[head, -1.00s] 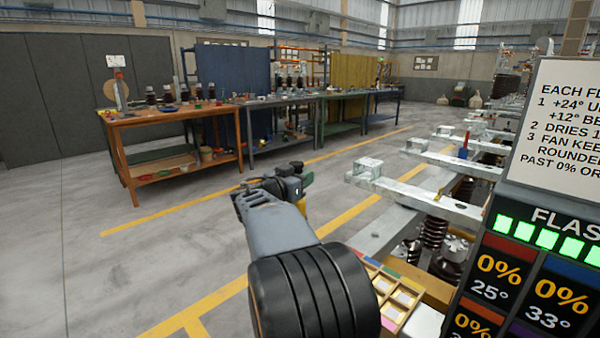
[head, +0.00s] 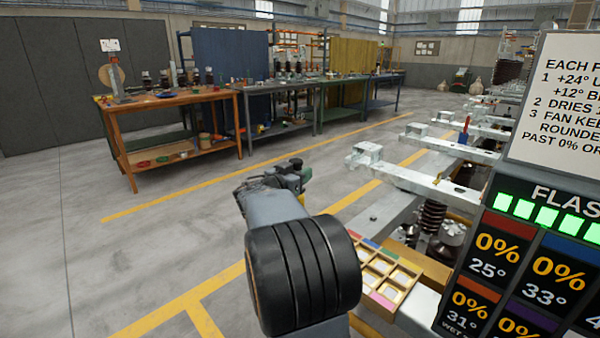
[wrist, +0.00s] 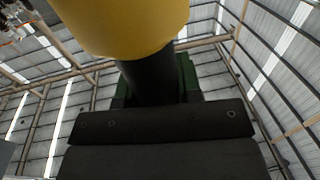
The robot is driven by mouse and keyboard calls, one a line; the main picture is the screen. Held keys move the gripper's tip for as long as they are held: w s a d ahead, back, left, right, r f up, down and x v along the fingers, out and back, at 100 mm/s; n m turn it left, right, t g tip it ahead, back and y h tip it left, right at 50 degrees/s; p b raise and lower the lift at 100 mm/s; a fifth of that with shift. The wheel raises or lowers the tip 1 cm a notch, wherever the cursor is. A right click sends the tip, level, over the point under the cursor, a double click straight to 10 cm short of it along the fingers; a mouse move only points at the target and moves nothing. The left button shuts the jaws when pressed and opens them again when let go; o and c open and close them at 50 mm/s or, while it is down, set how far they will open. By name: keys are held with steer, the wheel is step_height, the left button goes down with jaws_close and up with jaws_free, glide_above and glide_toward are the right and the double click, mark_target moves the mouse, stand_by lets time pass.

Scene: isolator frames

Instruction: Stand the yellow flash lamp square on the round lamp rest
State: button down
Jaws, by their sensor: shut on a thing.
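The yellow flash lamp (wrist: 120,25) fills the top of the wrist view as a rounded yellow body above a dark neck (wrist: 150,78). My gripper (wrist: 152,90) is shut on that dark neck, with a dark bolted bar in front and green parts behind. In the head view my gripper (head: 290,176) is held out over the open floor, apart from the benches and frames. Only a sliver of the yellow lamp (head: 302,198) shows there, behind my arm. I cannot pick out the round lamp rest in either view.
An orange-brown bench (head: 165,105) with several dark parts stands at the back left, with more benches to its right. Pale metal frames (head: 420,178) and a compartment tray (head: 385,275) lie on the right. A display panel (head: 530,260) stands at the near right. The floor between is clear.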

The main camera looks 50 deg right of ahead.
steer(key=shift+b, duration=0.35)
steer(key=c, duration=0.8)
jaws_free()
steer(key=shift+f, duration=0.1)
